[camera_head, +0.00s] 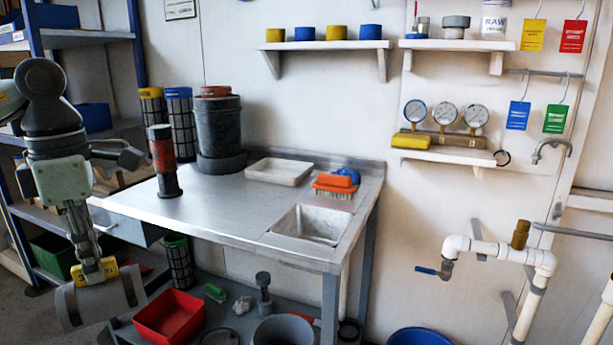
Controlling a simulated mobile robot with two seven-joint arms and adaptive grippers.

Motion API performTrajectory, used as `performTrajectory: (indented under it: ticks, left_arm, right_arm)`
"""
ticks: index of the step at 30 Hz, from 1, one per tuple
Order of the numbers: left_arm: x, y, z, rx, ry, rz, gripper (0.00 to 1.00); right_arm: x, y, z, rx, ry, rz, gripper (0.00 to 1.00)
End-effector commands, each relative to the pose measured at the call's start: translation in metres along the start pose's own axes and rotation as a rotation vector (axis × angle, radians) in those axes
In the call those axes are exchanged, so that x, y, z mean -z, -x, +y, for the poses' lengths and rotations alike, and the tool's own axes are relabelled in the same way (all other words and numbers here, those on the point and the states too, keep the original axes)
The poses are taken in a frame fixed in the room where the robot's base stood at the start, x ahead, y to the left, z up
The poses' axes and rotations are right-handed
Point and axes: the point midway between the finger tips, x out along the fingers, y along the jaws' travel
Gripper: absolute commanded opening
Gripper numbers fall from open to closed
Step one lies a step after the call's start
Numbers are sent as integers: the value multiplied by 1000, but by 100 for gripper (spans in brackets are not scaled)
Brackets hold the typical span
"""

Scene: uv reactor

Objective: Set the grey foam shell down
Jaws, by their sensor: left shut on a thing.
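The grey foam shell (112,298) hangs at the lower left, in front of the table's left front corner and clear of the tabletop. It is curved like part of a cylinder, with a yellow piece (96,275) bearing dark marks at its upper side. My left gripper (90,264) points down and is shut on the shell from above. Its fingertips are partly hidden at the yellow piece. My right gripper is not in view.
A steel table (215,205) has free room at its front middle. A red-black cylinder (163,160), a dark canister (219,128), a tray (279,171), a brush (334,188) and a sink (309,224) occupy it. A red bin (169,316) sits below.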

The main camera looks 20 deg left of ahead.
Motion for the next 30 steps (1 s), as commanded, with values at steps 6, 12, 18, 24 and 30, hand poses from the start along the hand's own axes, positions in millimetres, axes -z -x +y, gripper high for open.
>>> performTrajectory:
  ticks: [6,12,18,24,30]
  left_arm:
    - [-2,-2,1,-1,-31,-5,0]
    - [-6,-5,1,-3,-75,-3,0]
    - [-23,-25,1,-2,-314,-4,0]
    - [-71,-62,-9,-1,-839,-6,0]
    - [-137,-90,-35,-5,-1472,-4,0]
  right_arm:
    - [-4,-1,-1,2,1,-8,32]
    - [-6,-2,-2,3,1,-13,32]
    - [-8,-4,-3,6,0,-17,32]
    - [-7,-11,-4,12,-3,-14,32]
    - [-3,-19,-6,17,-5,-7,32]
